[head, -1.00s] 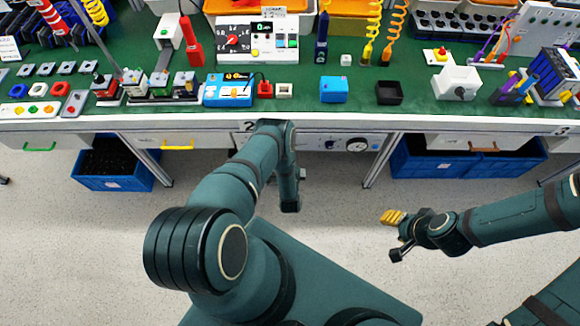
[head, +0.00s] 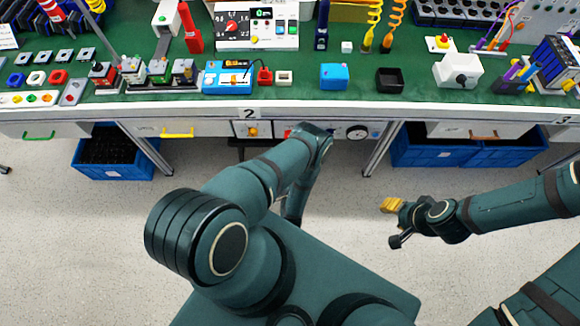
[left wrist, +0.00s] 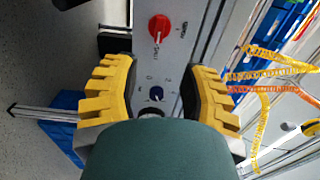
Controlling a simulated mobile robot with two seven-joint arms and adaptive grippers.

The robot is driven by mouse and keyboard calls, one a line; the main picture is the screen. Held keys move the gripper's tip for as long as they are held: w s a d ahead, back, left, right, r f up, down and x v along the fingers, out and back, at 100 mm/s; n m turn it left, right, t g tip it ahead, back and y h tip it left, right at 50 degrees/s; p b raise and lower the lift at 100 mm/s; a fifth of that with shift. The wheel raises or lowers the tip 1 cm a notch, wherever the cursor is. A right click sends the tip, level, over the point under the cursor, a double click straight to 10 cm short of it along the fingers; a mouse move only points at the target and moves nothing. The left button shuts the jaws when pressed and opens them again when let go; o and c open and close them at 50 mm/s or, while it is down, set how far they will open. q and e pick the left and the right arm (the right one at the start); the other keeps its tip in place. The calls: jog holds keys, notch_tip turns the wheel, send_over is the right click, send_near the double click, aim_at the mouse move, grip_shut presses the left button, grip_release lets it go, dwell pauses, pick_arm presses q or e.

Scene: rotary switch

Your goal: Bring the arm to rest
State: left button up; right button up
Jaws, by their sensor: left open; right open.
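My left arm (head: 285,165) reaches toward the front of the bench, and its gripper is hidden in the head view. In the left wrist view my left gripper (left wrist: 160,92) is open, with its two yellow ribbed fingers apart. I cannot tell how far the knob is from the fingers. A red rotary knob (left wrist: 158,26) sits on the same panel, above it in the picture. My right gripper (head: 393,207) is open and empty over the floor at the right.
The green bench top (head: 310,52) holds many devices, including a blue box (head: 333,76) and a white box with a dark knob (head: 458,71). Under it are a round dial (head: 357,132) and blue bins (head: 118,154). The floor between right gripper and bench looks clear.

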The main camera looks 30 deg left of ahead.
dwell(0.5)
pick_arm(q)
jog(key=w+d+r+n+g+h+b, duration=0.1)
jog(key=w+d+r+n+g+h, duration=0.35)
jog(key=n+g+h, duration=0.4)
jog(key=s+d+r+n+g+h+b, duration=0.1)
jog(key=s+d+r+n+g+h, duration=0.3)
jog(key=s+d+r, duration=0.6)
notch_tip(320, 180, up, 4)
jog(key=shift+s+d+n+g+h, duration=0.35)
jog(key=shift+s+n+h, duration=0.05)
jog(key=shift+n+h, duration=0.15)
